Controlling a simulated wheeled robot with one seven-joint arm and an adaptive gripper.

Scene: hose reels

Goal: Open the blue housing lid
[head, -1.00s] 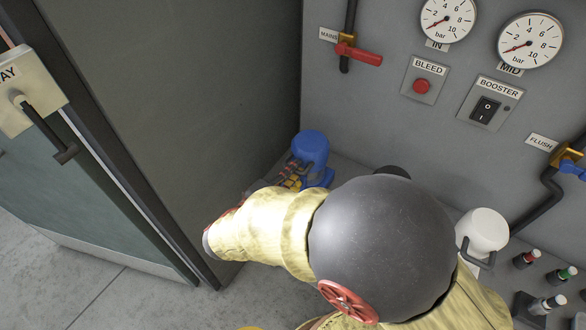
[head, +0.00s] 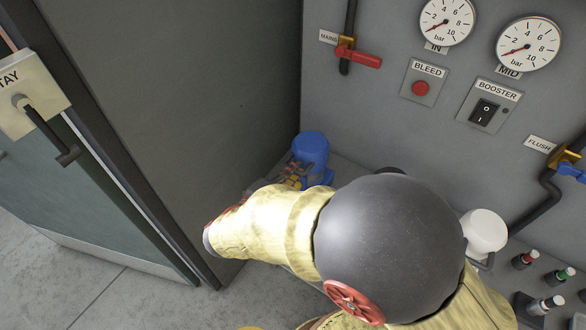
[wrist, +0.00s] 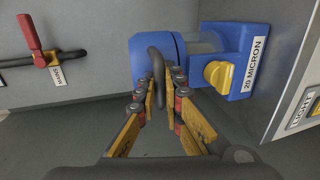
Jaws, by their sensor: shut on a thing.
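The blue housing lid (head: 312,147) stands in the corner beside the dark panel in the head view. In the wrist view the lid (wrist: 140,60) is a blue cap with a dark loop handle (wrist: 157,62), joined by a short grey section to a blue block (wrist: 238,52) with a yellow knob and a "20 MICRON" label. My gripper (wrist: 165,88) has its fingertips on either side of the handle and is shut on it. In the head view my gripper (head: 293,174) is at the lid's near side, partly hidden by my arm.
A white housing (head: 484,231) with a dark handle stands right of my arm, near several small capped fittings. The dark panel (head: 190,110) is close on the left. The grey wall carries gauges, switches and a red-handled valve (head: 359,56).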

